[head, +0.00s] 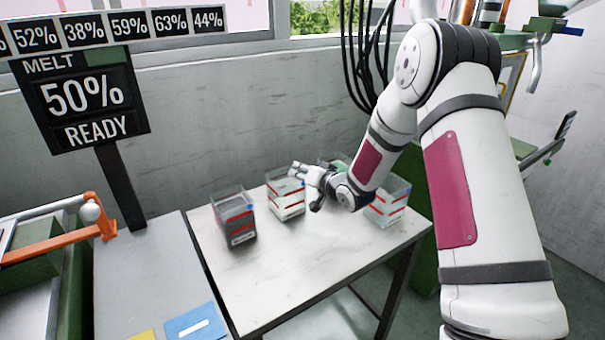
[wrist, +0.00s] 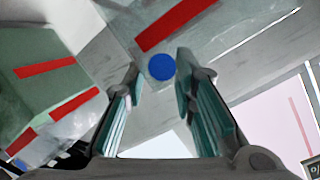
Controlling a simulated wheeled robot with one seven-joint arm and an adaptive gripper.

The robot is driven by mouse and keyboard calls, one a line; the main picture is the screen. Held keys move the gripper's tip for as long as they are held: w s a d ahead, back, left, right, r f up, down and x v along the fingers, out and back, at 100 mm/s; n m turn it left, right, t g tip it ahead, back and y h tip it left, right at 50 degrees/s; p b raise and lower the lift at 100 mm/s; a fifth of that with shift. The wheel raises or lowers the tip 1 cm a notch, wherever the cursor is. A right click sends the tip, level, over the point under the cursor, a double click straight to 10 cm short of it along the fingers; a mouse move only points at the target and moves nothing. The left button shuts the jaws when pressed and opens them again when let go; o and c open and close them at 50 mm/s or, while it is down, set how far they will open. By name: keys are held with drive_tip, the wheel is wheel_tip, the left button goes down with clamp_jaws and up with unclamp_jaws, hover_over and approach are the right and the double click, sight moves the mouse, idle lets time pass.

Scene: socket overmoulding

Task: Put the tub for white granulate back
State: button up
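A clear tub with red stripes and pale contents (head: 287,200), which looks like the tub for white granulate, stands upright at the back of the table (head: 290,285). My gripper (head: 305,186) is at its right side, with the fingers spread apart. In the wrist view my gripper (wrist: 157,75) is open, with nothing clamped between its pads. A grey tub wall with a red stripe (wrist: 178,24) and a blue dot (wrist: 161,67) lies just beyond the fingertips. I cannot tell whether a finger touches it. Its contents are not clear in the wrist view.
A tub of dark granulate (head: 235,221) stands to the left and another pale tub (head: 389,212) to the right. A greenish tub (head: 338,164) is mostly hidden behind my arm. The table's front is clear. A display reading 50% READY (head: 85,98) stands at left.

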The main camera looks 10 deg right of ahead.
drive_tip(key=s+d+r+n+g+h, duration=0.1)
drive_tip(key=s+d+r+g+h, duration=0.1)
drive_tip(key=s+r, duration=0.5)
drive_tip(key=s+d+r+g+h+p, duration=0.1)
drive_tip(key=s+d+r+g+h, duration=0.15)
drive_tip(key=s, duration=0.75)
drive_tip(key=s+d+r+n+g+h, duration=0.1)
drive_tip(key=s+r, duration=0.4)
drive_tip(key=s, duration=0.4)
drive_tip(key=s+a+r+n+g, duration=0.1)
drive_tip(key=s+a+g, duration=0.2)
drive_tip(key=s, duration=1.1)
drive_tip(key=s+a+r+g+y, duration=0.1)
drive_tip(key=s+a+r+g, duration=0.1)
drive_tip(key=s, duration=1.2)
drive_tip(key=shift+a+r+n+g, duration=0.2)
drive_tip(key=shift+a+n+g, duration=0.25)
drive_tip(key=shift+g, duration=0.2)
wheel_tip(320, 180, up, 10)
drive_tip(key=t+p, duration=0.2)
drive_tip(key=p, duration=0.7)
drive_tip(key=shift+d, duration=0.15)
